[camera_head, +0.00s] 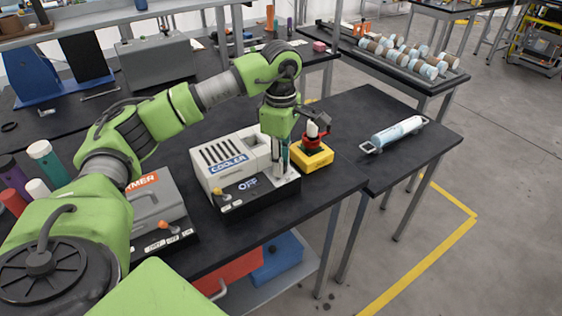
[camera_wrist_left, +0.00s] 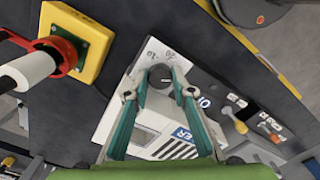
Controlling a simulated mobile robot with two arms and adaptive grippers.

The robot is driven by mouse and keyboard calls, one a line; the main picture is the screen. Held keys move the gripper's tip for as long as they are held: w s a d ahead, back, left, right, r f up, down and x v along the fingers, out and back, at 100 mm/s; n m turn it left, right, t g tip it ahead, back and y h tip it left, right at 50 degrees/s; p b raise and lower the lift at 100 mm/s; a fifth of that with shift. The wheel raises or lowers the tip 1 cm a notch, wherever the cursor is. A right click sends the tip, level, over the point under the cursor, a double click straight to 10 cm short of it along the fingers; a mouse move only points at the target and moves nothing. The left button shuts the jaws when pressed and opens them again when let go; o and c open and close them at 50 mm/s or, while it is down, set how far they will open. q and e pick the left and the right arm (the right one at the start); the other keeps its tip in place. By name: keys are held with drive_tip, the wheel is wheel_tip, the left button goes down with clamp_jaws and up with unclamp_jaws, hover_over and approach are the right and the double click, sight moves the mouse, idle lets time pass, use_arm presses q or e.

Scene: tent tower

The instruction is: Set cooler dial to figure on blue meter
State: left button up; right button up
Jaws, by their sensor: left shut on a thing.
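The white cooler (camera_head: 232,150) stands on the black table, with a blue COOLER label and a front panel reading OFF (camera_head: 248,184). Its dark round dial (camera_wrist_left: 160,76) shows in the left wrist view, with small markings around it that look like 10 and 20. My left gripper (camera_wrist_left: 160,84) points down over the cooler's right end, its two teal fingers closed on the dial's sides. In the head view the left gripper (camera_head: 284,158) hides the dial. I cannot tell which thing is the blue meter, and no figure is readable. My right gripper is not in view.
A yellow box (camera_head: 313,158) with a red-and-white part on top stands close beside the cooler's right end. A grey warmer (camera_head: 160,207) stands to the left. A pale blue cylinder (camera_head: 398,133) lies on the right table, with clear tabletop around it.

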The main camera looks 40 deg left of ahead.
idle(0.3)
use_arm(q)
drive_tip(key=o, duration=1.1)
drive_tip(key=shift+r, duration=0.1)
wheel_tip(320, 180, up, 12)
idle(0.3)
